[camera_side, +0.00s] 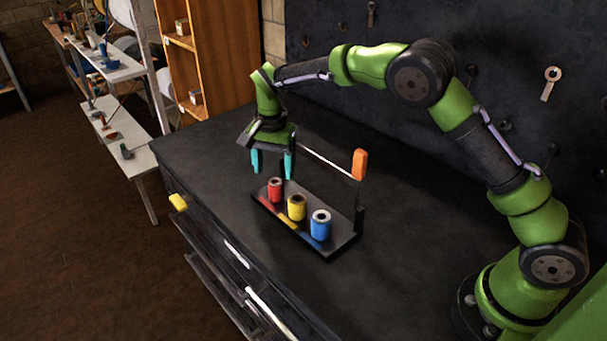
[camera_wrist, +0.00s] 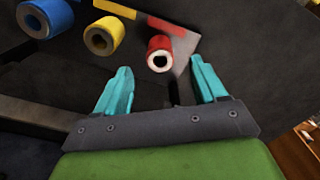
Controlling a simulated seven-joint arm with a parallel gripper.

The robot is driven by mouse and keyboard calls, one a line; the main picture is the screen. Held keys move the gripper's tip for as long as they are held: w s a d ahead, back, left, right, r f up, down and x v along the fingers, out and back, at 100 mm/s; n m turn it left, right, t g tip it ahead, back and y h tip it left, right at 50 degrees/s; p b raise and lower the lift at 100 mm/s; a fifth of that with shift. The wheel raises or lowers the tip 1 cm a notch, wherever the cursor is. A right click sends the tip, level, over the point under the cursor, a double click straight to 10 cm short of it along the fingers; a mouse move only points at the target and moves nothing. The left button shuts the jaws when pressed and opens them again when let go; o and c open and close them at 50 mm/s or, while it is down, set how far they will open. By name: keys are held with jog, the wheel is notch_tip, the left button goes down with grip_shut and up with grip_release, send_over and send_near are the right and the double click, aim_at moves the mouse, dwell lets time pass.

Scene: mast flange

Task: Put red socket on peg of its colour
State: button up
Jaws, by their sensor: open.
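The red socket (camera_side: 275,189) stands upright at the left end of a dark tray (camera_side: 336,249), beside a red strip on the tray. It also shows in the wrist view (camera_wrist: 160,54), with a dark hole in its pale end. My gripper (camera_side: 272,174) is open and empty, with its teal fingers above and slightly behind the red socket, apart from it. In the wrist view, the socket lies beyond the fingertips, roughly in line with the gap. I cannot make out a separate red peg in either view.
A yellow socket (camera_side: 297,207) and a blue socket (camera_side: 320,225) stand on the same tray. An orange block (camera_side: 360,164) is raised at the tray's back right, by a thin pale rod and a dark post (camera_side: 359,219). The bench top (camera_side: 400,270) around is mostly clear.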

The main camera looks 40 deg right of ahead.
notch_tip(320, 180, up, 10)
dwell(0.3)
jog(key=s+d+r+n+t+y, duration=0.25)
jog(key=s+d+r+n, duration=0.2)
jog(key=s+r, duration=0.7)
jog(key=s+f+n+t, duration=0.1)
jog(key=s+f+t, duration=0.1)
jog(key=s, duration=0.7)
jog(key=s+d+f+n+t, duration=0.1)
jog(key=s+f, duration=0.3)
jog(key=s, duration=0.4)
jog(key=shift+s+d+n+t, duration=0.2)
jog(key=shift+s+n+t, duration=0.15)
jog(key=shift+n+t, duration=0.45)
